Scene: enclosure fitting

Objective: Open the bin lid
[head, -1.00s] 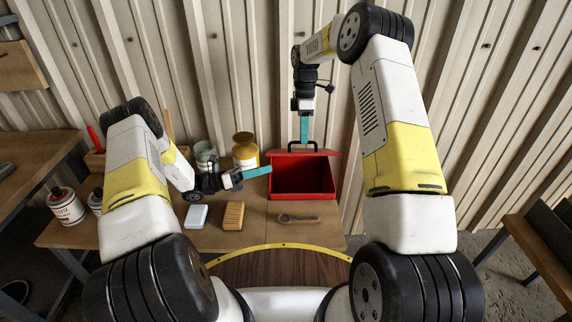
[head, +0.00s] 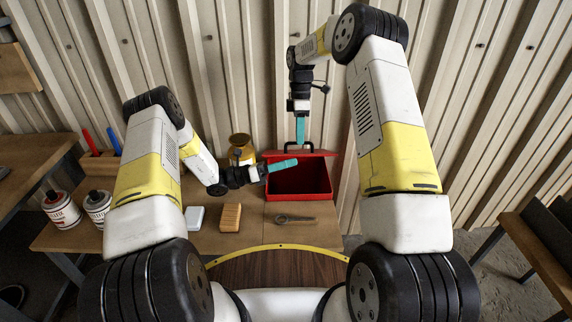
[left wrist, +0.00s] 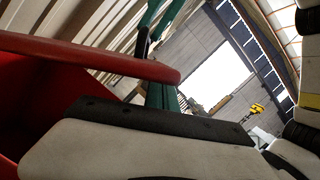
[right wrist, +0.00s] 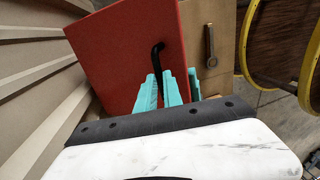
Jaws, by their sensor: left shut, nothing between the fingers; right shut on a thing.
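The red bin (head: 315,193) stands at the back of the table, and its dark red inside shows in the head view. Its lid (head: 328,154) is raised at the back; its red outer face fills much of the right wrist view (right wrist: 120,55). My right gripper (head: 300,143) is shut on the lid's black handle (right wrist: 157,55). My left gripper (head: 296,162) is shut and empty, its teal fingers over the bin's opening just below the lid's edge. In the left wrist view a red edge (left wrist: 90,57) crosses close to the fingers; whether they touch it I cannot tell.
A yellow jar (head: 241,148) stands behind my left wrist. Paint cans (head: 62,211) stand at the left. A corrugated wall is close behind.

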